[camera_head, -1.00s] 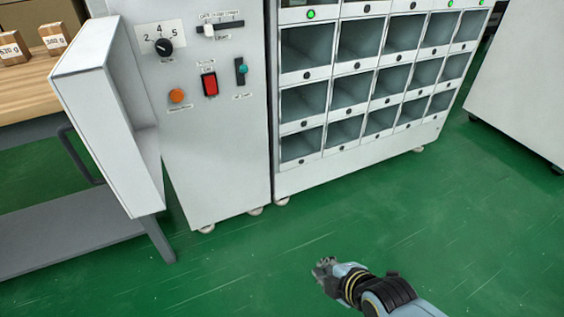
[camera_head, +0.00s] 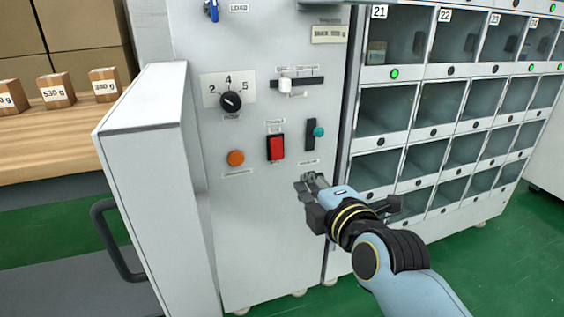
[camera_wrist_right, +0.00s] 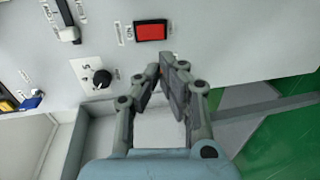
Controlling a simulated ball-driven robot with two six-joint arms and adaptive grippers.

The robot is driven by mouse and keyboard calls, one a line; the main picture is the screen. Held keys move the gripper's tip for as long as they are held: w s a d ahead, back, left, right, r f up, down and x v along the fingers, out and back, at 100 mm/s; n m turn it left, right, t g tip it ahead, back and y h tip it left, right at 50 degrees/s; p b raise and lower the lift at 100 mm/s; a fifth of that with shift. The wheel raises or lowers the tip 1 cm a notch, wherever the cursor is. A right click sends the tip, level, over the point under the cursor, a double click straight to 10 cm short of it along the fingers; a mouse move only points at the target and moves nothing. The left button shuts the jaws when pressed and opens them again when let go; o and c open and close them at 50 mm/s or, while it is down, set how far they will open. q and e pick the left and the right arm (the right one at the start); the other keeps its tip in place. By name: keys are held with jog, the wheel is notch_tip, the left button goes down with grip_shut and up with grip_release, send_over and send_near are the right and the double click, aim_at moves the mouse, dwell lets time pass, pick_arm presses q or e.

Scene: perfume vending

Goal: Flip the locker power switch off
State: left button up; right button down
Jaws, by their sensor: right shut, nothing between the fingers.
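The red rocker switch (camera_head: 276,147) sits on the front of a light grey control panel, between small labels too blurred to read. It shows in the right wrist view (camera_wrist_right: 151,32) too, above my fingertips. My right gripper (camera_head: 311,182) is in front of the panel, below and to the right of the red switch. Its fingers are shut and empty, apart from the switch; they show in the right wrist view (camera_wrist_right: 163,70). My left gripper is not in view.
Around the switch are an orange button (camera_head: 236,158), a black knob (camera_head: 231,101), a white-handled slider (camera_head: 286,86) and a teal-knobbed lever (camera_head: 319,132). Locker compartments (camera_head: 388,110) stand to the right. A white box-like bin (camera_head: 148,180) juts out at left.

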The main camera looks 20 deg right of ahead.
jog(key=shift+w, duration=0.1)
jog(key=b, duration=0.3)
send_near(281, 157)
jog(key=w, duration=0.4)
jog(key=w+f+b, duration=0.1)
jog(key=w, duration=0.1)
jog(key=shift+w+a+f+b, duration=0.1)
jog(key=shift+w+a+b, duration=0.15)
jog(key=shift+b, duration=0.05)
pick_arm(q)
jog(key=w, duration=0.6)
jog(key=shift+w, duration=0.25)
pick_arm(e)
jog(key=shift+w, duration=0.35)
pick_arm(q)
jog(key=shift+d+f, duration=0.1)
